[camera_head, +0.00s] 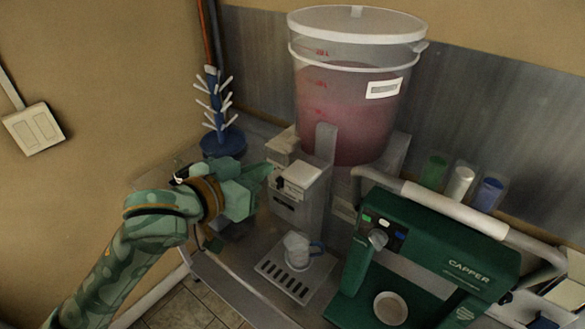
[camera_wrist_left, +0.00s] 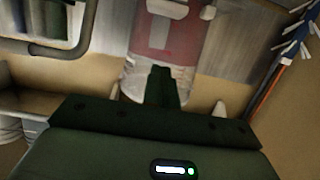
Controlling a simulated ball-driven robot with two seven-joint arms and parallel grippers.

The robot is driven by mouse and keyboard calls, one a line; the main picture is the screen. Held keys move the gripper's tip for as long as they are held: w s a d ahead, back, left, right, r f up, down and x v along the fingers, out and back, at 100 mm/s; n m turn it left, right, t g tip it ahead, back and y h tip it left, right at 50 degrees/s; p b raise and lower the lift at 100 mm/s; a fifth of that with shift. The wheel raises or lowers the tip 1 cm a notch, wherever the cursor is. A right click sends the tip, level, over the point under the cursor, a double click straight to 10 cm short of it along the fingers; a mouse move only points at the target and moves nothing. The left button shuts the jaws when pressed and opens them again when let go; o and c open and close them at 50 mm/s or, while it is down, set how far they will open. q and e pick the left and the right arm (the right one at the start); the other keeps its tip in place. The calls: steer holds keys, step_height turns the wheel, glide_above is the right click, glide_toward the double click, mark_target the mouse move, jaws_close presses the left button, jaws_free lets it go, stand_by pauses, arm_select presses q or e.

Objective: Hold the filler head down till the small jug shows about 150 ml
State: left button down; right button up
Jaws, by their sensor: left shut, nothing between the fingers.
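The grey filler (camera_head: 300,200) stands in front of the bucket, with a pale block with a dark knob at its top, likely the filler head (camera_head: 299,176). The small clear jug (camera_head: 296,248) with a blue handle stands upright on the slotted drip tray (camera_head: 270,267) below it. Its level is too small to read. My left gripper (camera_head: 264,173) is shut and empty, just left of the filler's top; I cannot tell if it touches. Its closed fingers also show in the left wrist view (camera_wrist_left: 163,86). My right gripper is not in view.
A big lidded bucket of red liquid (camera_head: 345,110) stands behind the filler and shows in the left wrist view (camera_wrist_left: 158,60). A green capper (camera_head: 430,250) with a long pale lever stands at right. A blue bottle tree (camera_head: 222,143) stands behind my left arm. Three coloured cups (camera_head: 460,182) stand at back right.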

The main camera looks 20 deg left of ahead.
arm_select(q)
glide_above(293, 177)
steer(key=shift+s+a+f, duration=0.1)
steer(key=shift+s+f, duration=0.1)
steer(key=shift+f, duration=1.05)
steer(key=f, duration=0.1)
steer(key=f+b, duration=0.1)
steer(key=shift+w+f, duration=0.25)
steer(key=shift+f, duration=0.05)
steer(key=shift+s+f, duration=0.15)
steer(key=shift+f, duration=0.55)
steer(key=shift+f, duration=0.1)
